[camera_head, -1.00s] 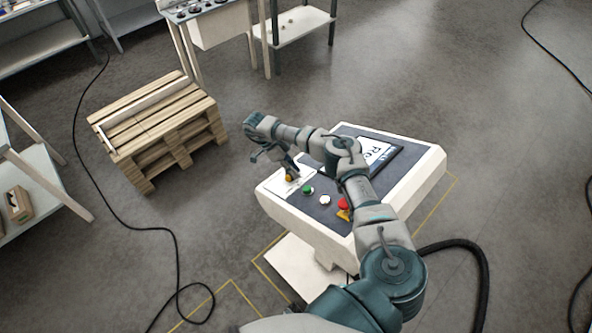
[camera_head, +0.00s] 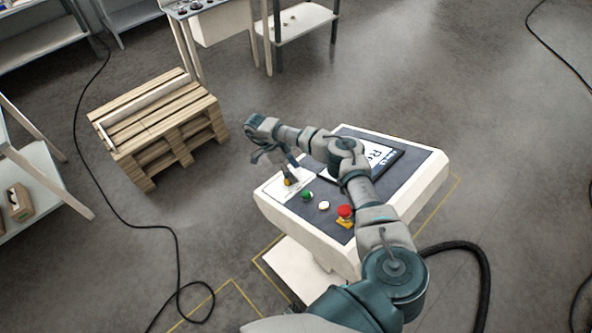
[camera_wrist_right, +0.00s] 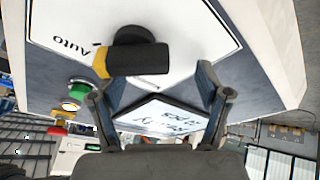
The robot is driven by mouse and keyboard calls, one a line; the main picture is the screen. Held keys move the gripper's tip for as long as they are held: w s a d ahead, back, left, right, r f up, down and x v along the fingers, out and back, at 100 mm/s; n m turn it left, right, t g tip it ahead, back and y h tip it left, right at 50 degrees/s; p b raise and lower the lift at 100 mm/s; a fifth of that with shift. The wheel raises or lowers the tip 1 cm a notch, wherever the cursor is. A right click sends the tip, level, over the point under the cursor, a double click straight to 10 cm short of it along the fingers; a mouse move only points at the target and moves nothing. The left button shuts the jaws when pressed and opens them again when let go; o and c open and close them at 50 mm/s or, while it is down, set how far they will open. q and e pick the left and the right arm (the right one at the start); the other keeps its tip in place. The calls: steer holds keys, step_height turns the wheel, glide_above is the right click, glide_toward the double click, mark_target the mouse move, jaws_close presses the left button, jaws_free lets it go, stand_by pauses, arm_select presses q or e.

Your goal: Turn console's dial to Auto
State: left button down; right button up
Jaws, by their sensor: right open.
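Another label is partly hidden by the knob. My right gripper (camera_head: 287,170) is at the dial; its open fingers (camera_wrist_right: 160,88) show below the knob in the wrist view, without clear contact. My left gripper is out of view.
The panel also has a green button (camera_head: 307,195), a white button (camera_head: 324,206), a red button (camera_head: 345,211) and a screen (camera_head: 385,158). A wooden pallet stack (camera_head: 160,125) stands left. A black cable (camera_head: 124,222) crosses the floor. Open floor lies behind the console.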

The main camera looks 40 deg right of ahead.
steer(key=shift+w+a, duration=0.15)
steer(key=shift+a, duration=0.1)
steer(key=shift+r, duration=0.1)
steer(key=shift+w+a+r, duration=0.1)
steer(key=shift+w+r, duration=0.1)
steer(key=v, duration=1)
steer(key=shift+w+d+r, duration=0.25)
steer(key=shift+w+r, duration=0.05)
steer(key=shift+w, duration=0.05)
steer(key=shift+a, duration=0.3)
